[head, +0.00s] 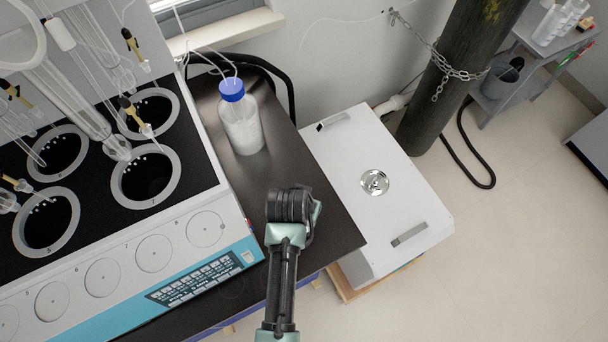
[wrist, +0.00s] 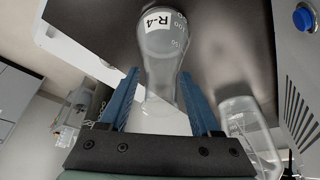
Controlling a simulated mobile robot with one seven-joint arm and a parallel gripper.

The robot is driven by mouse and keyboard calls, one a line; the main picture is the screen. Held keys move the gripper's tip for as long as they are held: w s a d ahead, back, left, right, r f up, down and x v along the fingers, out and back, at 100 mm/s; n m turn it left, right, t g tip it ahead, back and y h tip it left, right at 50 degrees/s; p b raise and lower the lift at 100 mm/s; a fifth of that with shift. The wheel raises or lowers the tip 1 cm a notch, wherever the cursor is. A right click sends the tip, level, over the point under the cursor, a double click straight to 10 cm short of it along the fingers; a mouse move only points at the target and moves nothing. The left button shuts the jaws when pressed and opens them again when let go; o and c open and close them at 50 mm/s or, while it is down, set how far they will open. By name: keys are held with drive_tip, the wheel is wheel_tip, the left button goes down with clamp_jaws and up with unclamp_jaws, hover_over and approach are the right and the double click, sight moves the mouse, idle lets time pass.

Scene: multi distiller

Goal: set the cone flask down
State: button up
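In the wrist view, the clear cone flask (wrist: 163,50) has a white "R-4" label and volume marks. It lies between the two blue fingers of my gripper (wrist: 160,82), whose tips come in close to its sides, so my gripper looks shut on it. The dark bench top (wrist: 230,45) is behind the flask; I cannot tell whether the flask touches it. In the head view, my gripper (head: 290,206) is over the dark bench top (head: 290,165), right of the distiller. Its fingers and the flask are hidden there beneath my wrist.
A clear bottle with a blue cap (head: 241,118) stands on the bench behind my gripper; it is at the right in the wrist view (wrist: 250,135). The distiller (head: 205,228) is to the left. A white cabinet (head: 372,190) is to the right. Bare bench lies around my gripper.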

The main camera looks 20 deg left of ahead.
drive_tip(key=a+v, duration=0.1)
drive_tip(key=v, duration=1.1)
drive_tip(key=w+d+r+t+y, duration=0.1)
drive_tip(key=w+r+t, duration=0.3)
drive_tip(key=r, duration=0.5)
drive_tip(key=w+d+r+m+t, duration=0.1)
drive_tip(key=w+r+t, duration=0.2)
drive_tip(key=w+r, duration=0.5)
drive_tip(key=w+d+r+t+y, duration=0.1)
drive_tip(key=w+r+t, duration=0.2)
drive_tip(key=r, duration=0.8)
drive_tip(key=d+r+t, duration=0.4)
drive_tip(key=r+t, duration=0.2)
drive_tip(key=r, duration=1.1)
drive_tip(key=s+d+r+t+h, duration=0.1)
drive_tip(key=s+d+r+t, duration=0.1)
drive_tip(key=s+r, duration=0.3)
drive_tip(key=s+d+r+t+h, duration=0.1)
drive_tip(key=s+d+r+t, duration=0.2)
drive_tip(key=r, duration=1)
drive_tip(key=s+t, duration=0.1)
drive_tip(key=s, duration=0.1)
drive_tip(key=shift+s+d+m+t+h+p, duration=0.3)
drive_tip(key=shift+s+d+t, duration=0.05)
drive_tip(key=shift+s+t, duration=0.05)
drive_tip(key=shift+c, duration=0.2)
